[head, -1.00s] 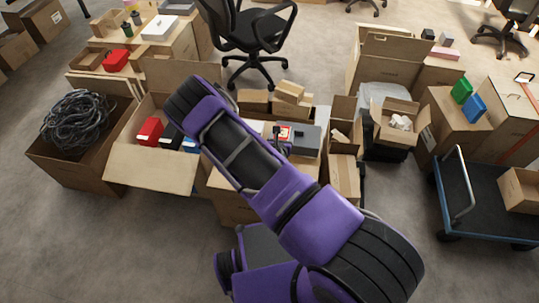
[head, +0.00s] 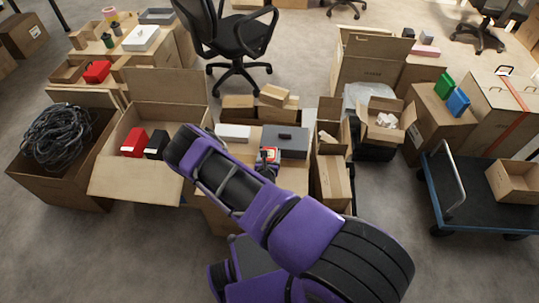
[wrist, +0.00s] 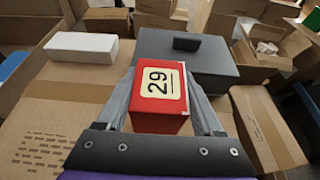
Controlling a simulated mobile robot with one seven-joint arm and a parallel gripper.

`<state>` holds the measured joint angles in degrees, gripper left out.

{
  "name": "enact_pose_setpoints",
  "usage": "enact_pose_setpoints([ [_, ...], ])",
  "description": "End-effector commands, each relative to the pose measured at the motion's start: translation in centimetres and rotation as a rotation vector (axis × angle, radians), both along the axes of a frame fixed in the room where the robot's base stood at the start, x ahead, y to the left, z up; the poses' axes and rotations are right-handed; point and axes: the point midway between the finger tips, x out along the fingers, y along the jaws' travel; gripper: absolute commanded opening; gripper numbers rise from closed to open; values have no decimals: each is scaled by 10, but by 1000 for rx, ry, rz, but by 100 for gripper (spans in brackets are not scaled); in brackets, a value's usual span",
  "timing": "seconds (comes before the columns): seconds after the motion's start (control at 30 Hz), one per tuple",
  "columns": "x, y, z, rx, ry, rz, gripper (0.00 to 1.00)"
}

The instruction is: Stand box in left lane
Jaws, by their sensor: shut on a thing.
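My gripper (wrist: 160,98) is shut on a red box (wrist: 161,82) with a pale label reading 29. The fingers grip its left and right sides. In the head view, the red box (head: 270,155) and gripper (head: 268,164) are at the middle, over the cardboard carton top and in front of the grey case. The open carton (head: 186,119) to the left holds another red box (head: 134,142) and a black box (head: 157,145), standing side by side. My arm covers this carton's right part. I cannot make out lane dividers.
A white box (wrist: 82,46) and a grey case (wrist: 215,65) with a small dark object (wrist: 186,44) on it lie beyond the held box. A narrow carton (head: 333,177) stands to the right. A carton of black cable (head: 57,137) stands far left.

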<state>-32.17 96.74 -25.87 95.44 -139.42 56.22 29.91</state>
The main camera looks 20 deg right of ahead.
Motion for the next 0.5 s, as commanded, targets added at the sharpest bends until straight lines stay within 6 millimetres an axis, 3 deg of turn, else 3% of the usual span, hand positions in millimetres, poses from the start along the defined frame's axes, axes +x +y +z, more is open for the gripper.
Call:
enact_pose_setpoints([
  [0.13,0,0,-4,0,-1,0,0],
  [0.17,0,0,-4,0,0,0,72],
  [0.2,0,0,-3,0,0,0,79],
  [0.3,0,0,-3,0,1,0,97],
  [0.5,0,0,-3,0,0,0,99],
])
